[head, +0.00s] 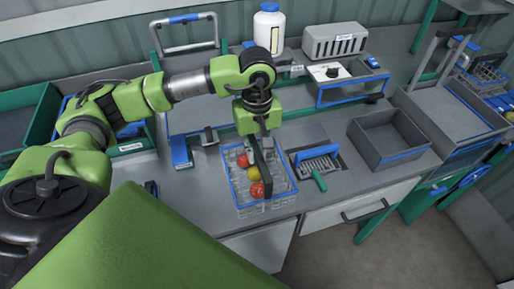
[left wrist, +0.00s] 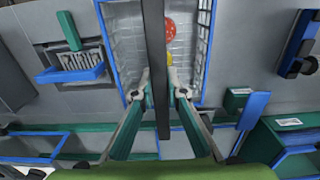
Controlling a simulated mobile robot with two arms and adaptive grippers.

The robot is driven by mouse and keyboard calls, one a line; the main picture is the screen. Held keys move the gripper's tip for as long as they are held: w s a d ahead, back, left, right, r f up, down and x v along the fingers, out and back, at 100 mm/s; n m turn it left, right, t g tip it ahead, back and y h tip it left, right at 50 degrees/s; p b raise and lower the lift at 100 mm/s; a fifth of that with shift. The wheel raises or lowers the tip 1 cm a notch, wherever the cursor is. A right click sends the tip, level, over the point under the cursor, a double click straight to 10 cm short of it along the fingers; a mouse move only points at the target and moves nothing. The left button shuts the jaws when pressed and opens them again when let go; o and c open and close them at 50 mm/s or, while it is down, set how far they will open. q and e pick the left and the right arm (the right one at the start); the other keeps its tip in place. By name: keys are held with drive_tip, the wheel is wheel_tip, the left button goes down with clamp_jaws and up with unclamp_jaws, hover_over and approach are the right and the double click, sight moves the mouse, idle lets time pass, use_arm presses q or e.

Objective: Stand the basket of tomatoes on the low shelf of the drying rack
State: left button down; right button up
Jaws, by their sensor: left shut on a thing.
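The basket (head: 284,200) is clear wire with a blue rim and holds red and yellow tomatoes (head: 253,173). It is near the counter's front edge; I cannot tell whether it touches the counter. My left gripper (head: 262,150) points down over it, shut on its dark handle bar. In the left wrist view the bar runs between the two fingertips (left wrist: 160,86), with the blue-rimmed basket (left wrist: 205,45) and tomatoes beyond. A blue-edged stand with a raised deck (head: 350,92) is at the back; I cannot tell whether it is the drying rack. My right gripper is not in view.
A grey open bin (head: 388,140) stands farther right. A white bottle (head: 269,28) and a grey box (head: 334,40) stand behind. Green crates (head: 48,105) are at left.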

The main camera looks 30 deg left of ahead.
use_arm(q)
drive_tip(key=shift+f, duration=0.1)
drive_tip(key=c, duration=2.4)
unclamp_jaws()
drive_tip(key=shift+f, duration=0.1)
drive_tip(key=shift+c, duration=0.2)
drive_tip(key=o, duration=0.4)
